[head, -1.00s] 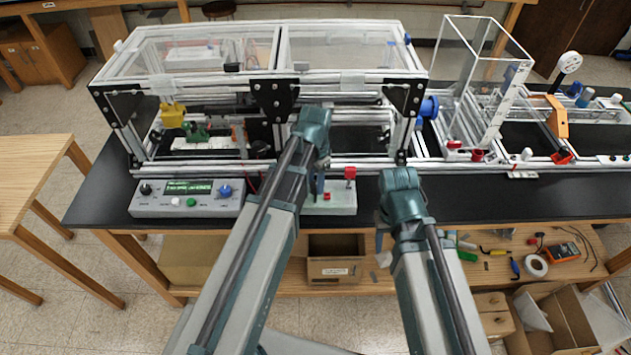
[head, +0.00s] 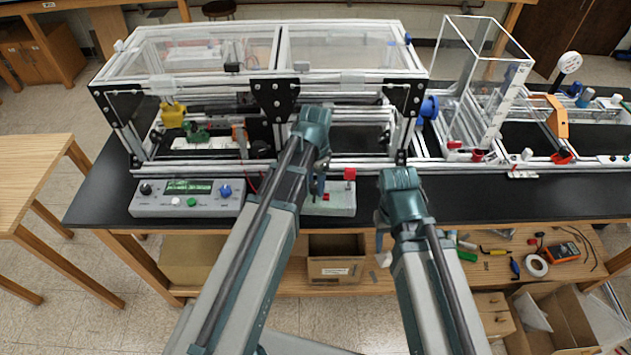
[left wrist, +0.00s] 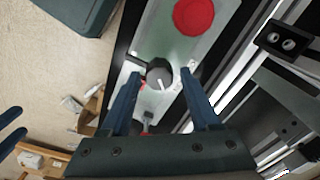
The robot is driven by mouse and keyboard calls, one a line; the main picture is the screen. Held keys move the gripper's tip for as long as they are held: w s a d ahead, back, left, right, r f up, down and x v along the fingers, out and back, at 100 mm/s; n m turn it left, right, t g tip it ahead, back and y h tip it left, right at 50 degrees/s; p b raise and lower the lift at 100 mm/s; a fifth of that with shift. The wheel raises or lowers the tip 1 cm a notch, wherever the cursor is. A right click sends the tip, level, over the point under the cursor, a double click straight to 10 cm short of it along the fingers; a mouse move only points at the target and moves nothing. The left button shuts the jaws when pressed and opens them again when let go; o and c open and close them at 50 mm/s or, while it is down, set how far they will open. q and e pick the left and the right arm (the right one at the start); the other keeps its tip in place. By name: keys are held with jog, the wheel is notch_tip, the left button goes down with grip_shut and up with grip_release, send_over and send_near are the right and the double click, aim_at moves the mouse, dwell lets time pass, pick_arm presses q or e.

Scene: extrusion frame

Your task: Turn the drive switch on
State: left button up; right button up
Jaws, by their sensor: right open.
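The pale green control box (head: 342,207) stands at the front edge of the black bench, partly hidden by my left arm. In the left wrist view its panel carries a grey round knob (left wrist: 160,75) with a white pointer line, a large red button (left wrist: 194,15) and a small metal lever (left wrist: 148,117). Which of these is the drive switch I cannot read. My left gripper (left wrist: 160,76) is open over the panel, one finger on each side of the knob, with gaps visible; it also shows in the head view (head: 318,186). My right gripper (head: 379,236) hangs at the bench front, right of the box.
A grey console (head: 187,198) with a display and buttons stands left of the box. The extrusion frame (head: 265,85) with clear panels rises behind. The black bench top (head: 500,205) right of my right arm is clear. A shelf with tools lies below.

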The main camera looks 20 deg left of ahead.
aim_at(315, 184)
pick_arm(q)
jog(key=shift+o, duration=0.3)
jog(key=shift+r, duration=0.15)
notch_tip(315, 184, up, 14)
jog(key=p, duration=1.3)
jog(key=shift+f+p, duration=0.25)
jog(key=shift+p, duration=0.15)
jog(key=s+d+f+n+y+b, duration=0.1)
jog(key=s+d+f+n+b, duration=0.4)
jog(key=s+d+f+b, duration=0.5)
jog(key=s+f+b, duration=0.3)
jog(key=s, duration=0.1)
jog(key=shift+s+d+f, duration=0.15)
jog(key=shift+d+f, duration=0.05)
jog(key=shift+d, duration=0.1)
